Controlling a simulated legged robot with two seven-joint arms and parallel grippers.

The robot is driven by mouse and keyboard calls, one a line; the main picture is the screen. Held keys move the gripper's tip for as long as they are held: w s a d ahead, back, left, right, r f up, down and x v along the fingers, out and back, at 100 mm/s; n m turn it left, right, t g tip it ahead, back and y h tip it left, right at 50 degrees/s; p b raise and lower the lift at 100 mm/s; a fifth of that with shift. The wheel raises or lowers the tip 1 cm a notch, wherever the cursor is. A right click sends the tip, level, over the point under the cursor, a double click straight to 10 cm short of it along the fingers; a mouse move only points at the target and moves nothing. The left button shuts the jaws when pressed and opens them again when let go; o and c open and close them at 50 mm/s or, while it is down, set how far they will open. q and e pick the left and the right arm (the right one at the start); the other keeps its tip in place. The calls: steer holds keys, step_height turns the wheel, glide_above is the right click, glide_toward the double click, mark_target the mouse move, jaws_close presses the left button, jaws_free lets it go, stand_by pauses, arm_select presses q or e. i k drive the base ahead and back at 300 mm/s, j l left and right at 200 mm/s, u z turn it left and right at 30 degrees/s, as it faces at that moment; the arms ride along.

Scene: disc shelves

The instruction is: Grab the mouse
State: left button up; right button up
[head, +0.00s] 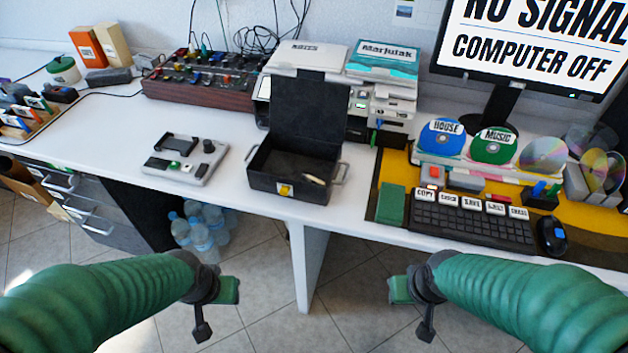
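The mouse (552,236) is a dark computer mouse with blue parts. It lies on the desk mat at the right, just right of the black keyboard (472,222). My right gripper (402,290) is in front of the desk edge, well left of the mouse and nearer to me, touching nothing. My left gripper (226,291) is also in front of the desk, far left of the mouse. Both show a green pad and a dark part hanging below; I cannot tell how far their fingers are apart. Nothing hides the mouse.
An open black box (290,186) stands at the desk's middle, left of a green block (391,205). Discs (493,145) stand in a rack behind the keyboard. A monitor (535,45) stands at the back right. Water bottles (202,232) stand on the floor.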

mark_target(555, 246)
steer(key=z, duration=2.25)
